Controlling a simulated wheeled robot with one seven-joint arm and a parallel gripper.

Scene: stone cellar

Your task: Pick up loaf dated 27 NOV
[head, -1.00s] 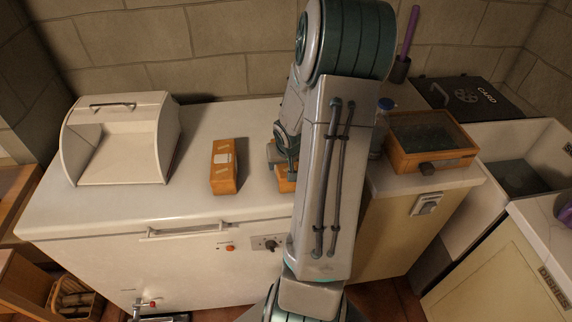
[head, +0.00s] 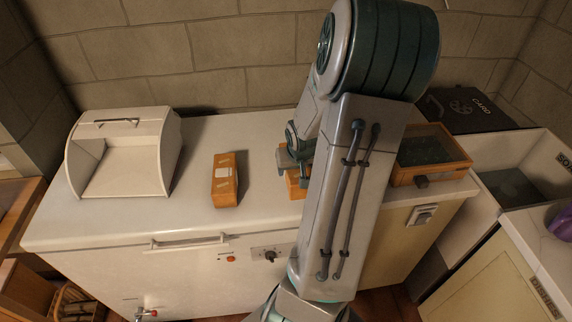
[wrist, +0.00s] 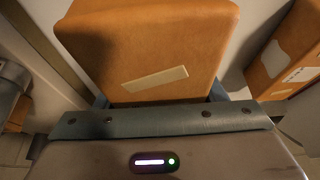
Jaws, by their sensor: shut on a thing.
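An orange-brown loaf (wrist: 150,45) with a pale label strip fills the middle of the wrist view. In the head view it (head: 296,186) stands at the chest freezer's right part, partly hidden by my arm. My gripper (head: 298,158) is shut on this loaf from above; the fingertips are mostly hidden. I cannot tell whether the loaf touches the lid. A second orange loaf (head: 225,181) with pale labels lies on the lid to the left, apart from my gripper; it also shows at the right of the wrist view (wrist: 290,55). No date is legible on either.
A white open-fronted bin (head: 123,151) stands at the left of the white freezer lid (head: 200,222). The lid between bin and second loaf is clear.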

